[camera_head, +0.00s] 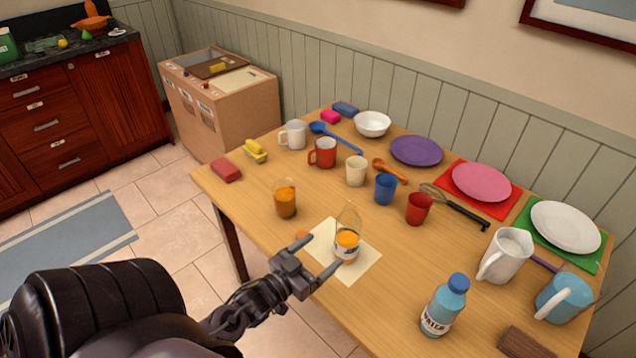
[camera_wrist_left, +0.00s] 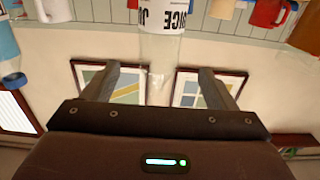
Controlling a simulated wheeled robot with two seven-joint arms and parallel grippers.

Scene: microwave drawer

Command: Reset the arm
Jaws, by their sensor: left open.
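My left gripper (camera_head: 313,262) is open and empty at the front of the table, close to the near side of a clear juice bottle (camera_head: 347,243). The bottle holds orange juice, has a white label and stands upright on a cream mat (camera_head: 369,262). In the left wrist view, which is upside down, the two fingers of the gripper (camera_wrist_left: 158,78) are spread. The labelled bottle (camera_wrist_left: 161,45) shows beyond and between them, apart from the fingers. My right gripper is not in view.
A dark cabinet (camera_head: 85,100) stands at left.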

